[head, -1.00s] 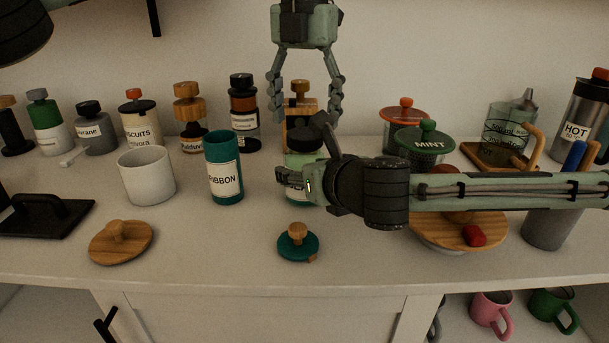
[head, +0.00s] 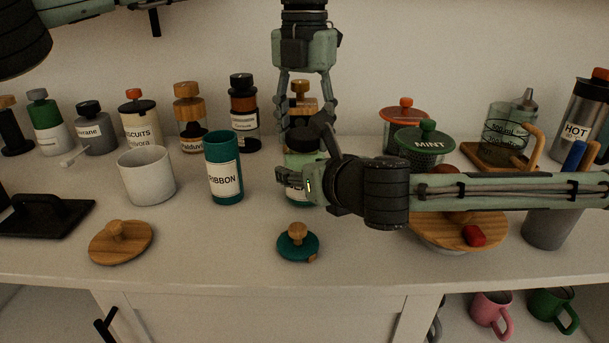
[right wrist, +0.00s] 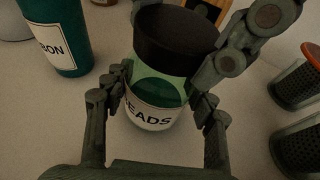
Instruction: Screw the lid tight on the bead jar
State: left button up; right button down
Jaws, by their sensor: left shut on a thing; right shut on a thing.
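The bead jar (right wrist: 155,88) is green glass with a white label reading "EADS" in the right wrist view. In the head view the jar (head: 302,160) is partly hidden by my right gripper. Its black lid (right wrist: 175,38) sits on its mouth; whether it is tight I cannot tell. My right gripper (head: 305,180) is shut around the jar body, and its fingers (right wrist: 162,100) show on both sides of it. My left gripper (head: 306,128) reaches down from above, with its fingers shut on either side of the lid (head: 304,140).
A teal RIBBON canister (head: 224,168) and a white cup (head: 147,176) stand left of the jar. A teal knobbed lid (head: 298,242) and a wooden lid (head: 121,242) lie in front. The MINT jar (head: 425,142) stands to the right. Several containers line the wall behind.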

pick_arm(q)
jog(key=m, duration=0.4)
jog(key=shift+f, duration=0.1)
jog(key=shift+c, duration=0.4)
jog(key=m, duration=0.4)
jog(key=o, duration=1.4)
notch_tip(320, 180, up, 12)
jog(key=shift+r, duration=0.1)
pick_arm(e)
jog(key=shift+c, duration=2.3)
grip_release()
